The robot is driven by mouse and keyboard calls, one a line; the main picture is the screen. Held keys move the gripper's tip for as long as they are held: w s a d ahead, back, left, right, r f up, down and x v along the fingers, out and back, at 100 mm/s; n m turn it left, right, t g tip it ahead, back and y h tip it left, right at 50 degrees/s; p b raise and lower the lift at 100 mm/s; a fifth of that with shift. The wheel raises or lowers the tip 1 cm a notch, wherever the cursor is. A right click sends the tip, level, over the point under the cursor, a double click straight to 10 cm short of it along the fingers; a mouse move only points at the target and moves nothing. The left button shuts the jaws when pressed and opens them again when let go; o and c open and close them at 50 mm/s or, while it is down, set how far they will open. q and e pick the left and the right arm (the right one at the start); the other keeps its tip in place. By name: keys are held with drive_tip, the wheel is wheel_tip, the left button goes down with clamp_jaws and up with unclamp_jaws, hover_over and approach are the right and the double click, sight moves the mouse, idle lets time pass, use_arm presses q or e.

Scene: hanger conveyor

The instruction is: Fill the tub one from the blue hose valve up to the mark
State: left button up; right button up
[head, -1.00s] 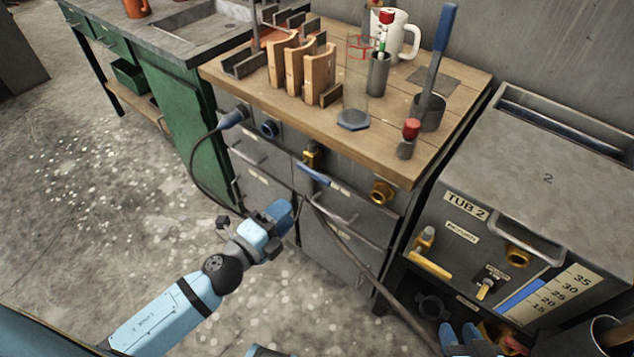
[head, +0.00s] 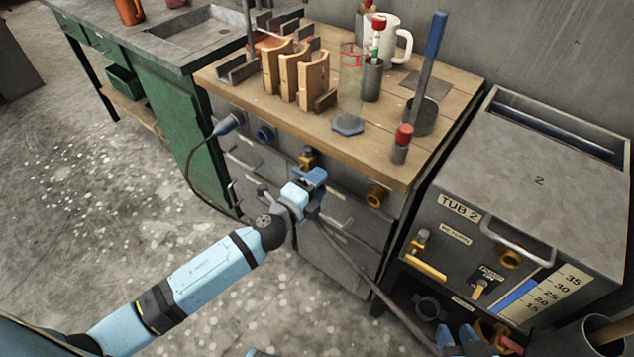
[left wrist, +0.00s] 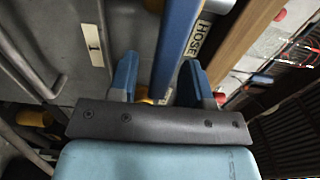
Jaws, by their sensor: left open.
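My left gripper (head: 312,188) is open at the front of the wooden-topped bench. Its fingers (left wrist: 158,80) stand on either side of a long blue bar (left wrist: 176,45) beside a HOSE label (left wrist: 197,38) in the left wrist view. I cannot tell whether they touch the bar. In the head view the gripper hides the blue valve handle. A dark pipe or hose (head: 365,272) runs down to the right from there. A grey front with a "1" label (left wrist: 95,45) shows beside the bar; I cannot tell if it is tub one. My right gripper (head: 457,338) shows partly at the bottom edge.
Tub 2 (head: 545,165) stands at right, with a yellow lever (head: 426,270) and level scale (head: 545,295). The bench top (head: 400,165) holds wooden racks, a glass cylinder (head: 349,100) and a mug (head: 388,38). Brass fittings (head: 377,196) stick out. Floor at left is clear.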

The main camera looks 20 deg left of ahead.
use_arm(q)
drive_tip(key=shift+c, duration=0.3)
clamp_jaws()
wheel_tip(320, 180, up, 2)
drive_tip(key=n+p, duration=0.2)
drive_tip(key=n, duration=0.1)
drive_tip(key=shift+a+r+n+p, duration=0.1)
drive_tip(key=shift+n+p, duration=0.2)
drive_tip(key=shift+n, duration=0.1)
drive_tip(key=shift+w+a+r+n+p, duration=0.1)
drive_tip(key=shift+a+r+n+p, duration=0.2)
drive_tip(key=shift+n+p, duration=0.45)
drive_tip(key=shift+w+a+r+n+p, duration=0.1)
drive_tip(key=shift+r+n+p, duration=0.25)
drive_tip(key=shift+n+p, duration=0.4)
drive_tip(key=shift+o, duration=0.3)
unclamp_jaws()
